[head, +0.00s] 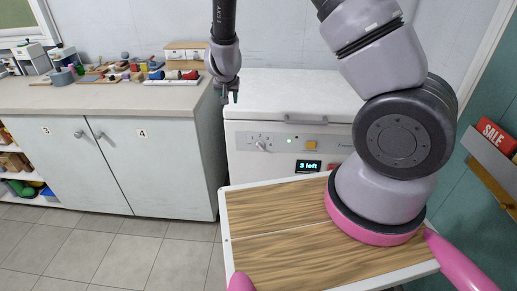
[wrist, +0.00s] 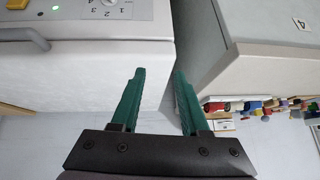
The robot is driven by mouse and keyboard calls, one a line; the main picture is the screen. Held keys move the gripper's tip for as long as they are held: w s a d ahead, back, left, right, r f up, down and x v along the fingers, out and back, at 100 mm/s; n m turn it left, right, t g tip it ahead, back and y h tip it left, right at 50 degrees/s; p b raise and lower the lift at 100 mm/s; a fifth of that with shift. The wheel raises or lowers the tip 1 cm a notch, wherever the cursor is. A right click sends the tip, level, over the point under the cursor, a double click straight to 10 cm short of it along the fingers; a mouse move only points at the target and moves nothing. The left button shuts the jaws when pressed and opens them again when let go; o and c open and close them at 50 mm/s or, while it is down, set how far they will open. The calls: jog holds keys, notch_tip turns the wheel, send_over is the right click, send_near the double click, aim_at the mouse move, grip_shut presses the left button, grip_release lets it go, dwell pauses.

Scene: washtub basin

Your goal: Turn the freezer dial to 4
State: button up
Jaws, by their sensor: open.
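The freezer (head: 290,100) is a white chest with a handle and a control panel on its front. Its dial (head: 261,146) is a small pale knob with numbers around it; its pointer is too small to read. In the wrist view the dial (wrist: 108,3) is cut by the top edge, with the numbers 1 to 4 beside it. My gripper (head: 230,98) hangs above and left of the dial, apart from it. In the wrist view its green fingers (wrist: 157,76) are spread with nothing between them.
A green light (head: 289,140), a yellow button (head: 311,145) and a display (head: 308,166) reading "3 left" are right of the dial. The freezer handle (head: 305,119) sticks out above. A cabinet (head: 150,155) with a cluttered countertop (head: 100,97) stands left.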

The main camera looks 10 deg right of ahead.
notch_tip(320, 180, down, 16)
jog(key=s+d+n+t+h, duration=0.1)
jog(key=s+n+t+h, duration=0.1)
jog(key=s+h, duration=0.15)
jog(key=n+t+h, duration=0.3)
jog(key=n, duration=0.1)
send_near(259, 147)
jog(key=x, duration=0.9)
jog(key=shift+w+d+f, duration=0.1)
jog(key=shift+w+f, duration=0.1)
jog(key=shift+w, duration=0.1)
grip_shut()
